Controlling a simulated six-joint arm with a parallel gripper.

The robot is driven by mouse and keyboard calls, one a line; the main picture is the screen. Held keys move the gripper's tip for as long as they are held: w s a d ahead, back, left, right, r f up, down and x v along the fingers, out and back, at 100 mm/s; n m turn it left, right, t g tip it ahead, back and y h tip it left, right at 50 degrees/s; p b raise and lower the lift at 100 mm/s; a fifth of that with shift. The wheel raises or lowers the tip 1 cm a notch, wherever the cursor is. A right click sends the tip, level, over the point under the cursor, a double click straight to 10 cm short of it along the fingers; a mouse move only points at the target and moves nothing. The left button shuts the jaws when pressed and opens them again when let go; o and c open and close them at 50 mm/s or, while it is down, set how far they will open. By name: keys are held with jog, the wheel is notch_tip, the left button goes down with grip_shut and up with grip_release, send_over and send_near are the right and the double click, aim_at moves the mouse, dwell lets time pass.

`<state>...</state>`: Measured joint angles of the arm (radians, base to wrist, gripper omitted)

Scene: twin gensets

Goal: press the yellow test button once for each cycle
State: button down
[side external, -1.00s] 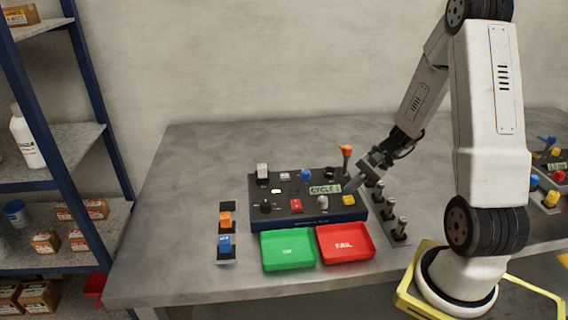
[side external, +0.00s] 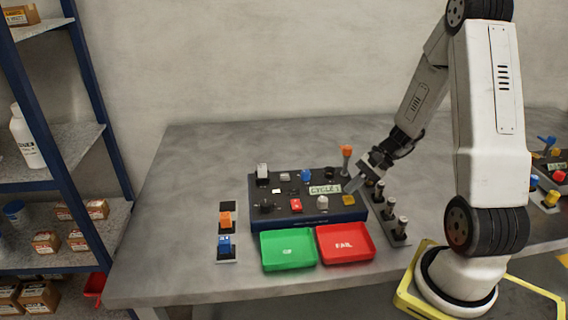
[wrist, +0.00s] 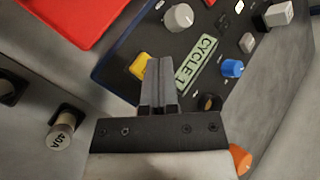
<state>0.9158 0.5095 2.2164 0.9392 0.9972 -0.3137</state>
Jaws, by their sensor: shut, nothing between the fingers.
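The yellow test button (side external: 348,200) is at the front right corner of the dark control panel (side external: 275,214). It also shows in the wrist view (wrist: 139,66), just left of my fingertips and partly hidden by them. A pale green display (side external: 325,189) on the panel reads "CYCLE 1" and shows right of the fingers in the wrist view (wrist: 196,63). My gripper (side external: 349,190) is shut and empty, tilted down with its tips right at the button. I cannot tell whether they touch it.
A green tray (side external: 288,264) and a red FAIL tray (side external: 345,258) lie in front of the panel. A rack of upright cylinders (side external: 399,237) stands close to its right. An orange-topped lever (side external: 346,152) rises behind my gripper.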

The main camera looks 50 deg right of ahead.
aim_at(351, 197)
jog(key=shift+f, duration=0.9)
dwell(1.1)
jog(key=shift+r, duration=0.1)
dwell(0.3)
jog(key=shift+r, duration=0.9)
jog(key=shift+r, duration=2.4)
